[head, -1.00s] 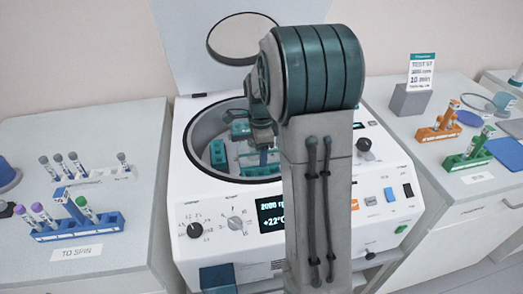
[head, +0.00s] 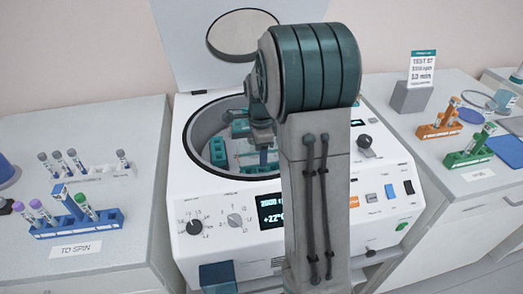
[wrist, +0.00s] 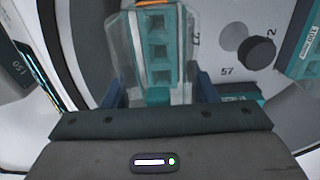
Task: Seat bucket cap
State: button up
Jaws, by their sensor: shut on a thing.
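My gripper (wrist: 159,95) reaches down into the open centrifuge bowl, and in the head view its tip is largely hidden by the arm and the bowl. In the wrist view its two dark blue fingers are shut on the teal tab of a clear cap (wrist: 122,40). The cap lies over a teal bucket insert with a row of square holes (wrist: 160,52). I cannot tell whether the cap rests fully on the bucket. The centrifuge (head: 225,190) is white with its lid (head: 190,60) raised.
A rotor knob (wrist: 257,53) stands right of the cap. The bowl wall is close around my gripper. A blue tube rack (head: 75,226) stands on the left bench, orange and green racks on the right.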

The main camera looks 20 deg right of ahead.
jog(key=shift+f, duration=0.1)
jog(key=shift+f+b, duration=0.95)
jog(key=shift+f, duration=0.35)
jog(key=shift+f, duration=0.15)
jog(key=shift+f+b, duration=0.6)
jog(key=shift+f, duration=0.25)
jog(key=shift+f, duration=0.2)
jog(key=shift+f, duration=0.25)
jog(key=o, duration=1)
jog(key=shift+o, duration=0.2)
